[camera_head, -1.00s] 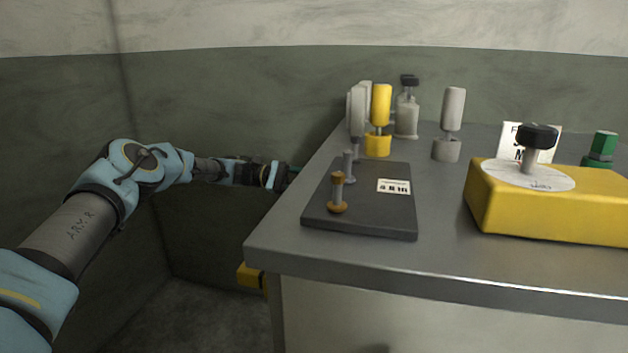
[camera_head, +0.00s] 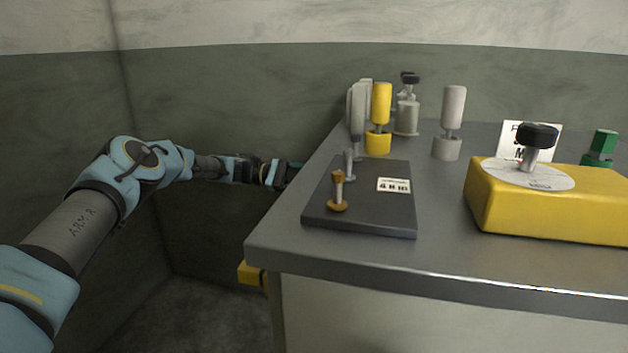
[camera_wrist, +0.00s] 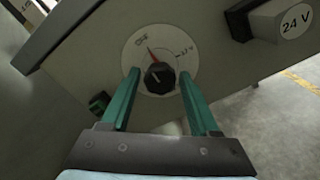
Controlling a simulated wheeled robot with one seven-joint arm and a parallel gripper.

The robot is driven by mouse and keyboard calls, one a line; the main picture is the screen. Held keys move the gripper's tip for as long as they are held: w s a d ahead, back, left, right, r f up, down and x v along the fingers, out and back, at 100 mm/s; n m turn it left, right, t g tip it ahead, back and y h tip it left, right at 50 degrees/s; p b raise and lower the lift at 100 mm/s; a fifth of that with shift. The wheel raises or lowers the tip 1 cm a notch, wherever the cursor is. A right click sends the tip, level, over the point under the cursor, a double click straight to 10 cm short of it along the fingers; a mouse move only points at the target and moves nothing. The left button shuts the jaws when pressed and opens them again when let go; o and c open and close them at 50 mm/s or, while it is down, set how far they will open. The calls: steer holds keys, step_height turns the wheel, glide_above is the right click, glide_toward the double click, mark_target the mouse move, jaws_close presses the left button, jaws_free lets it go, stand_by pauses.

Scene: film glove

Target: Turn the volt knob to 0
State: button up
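In the wrist view, a black knob (camera_wrist: 160,78) sits at the centre of a round white dial (camera_wrist: 182,58) on a grey panel. A thin red mark on the dial points up and left from the knob. The dial's print is too small to read for certain. My gripper (camera_wrist: 158,74) is open, with one green finger on each side of the knob. I cannot tell whether the fingers touch it. In the head view, my gripper (camera_head: 294,170) is at the left side of the metal table, and the dial is hidden.
A pale block labelled 24 V (camera_wrist: 291,22) juts out right of the dial. On the metal table (camera_head: 290,225) are a dark plate (camera_head: 375,215) with small levers, a yellow box (camera_head: 560,215) with a black-topped knob, and several upright handles behind. Open floor lies below left.

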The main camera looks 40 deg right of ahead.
steer(key=shift+o, duration=0.9)
steer(key=b+v, duration=0.1)
steer(key=v, duration=0.9)
steer(key=shift+w+a, duration=0.15)
steer(key=shift+w, duration=0.15)
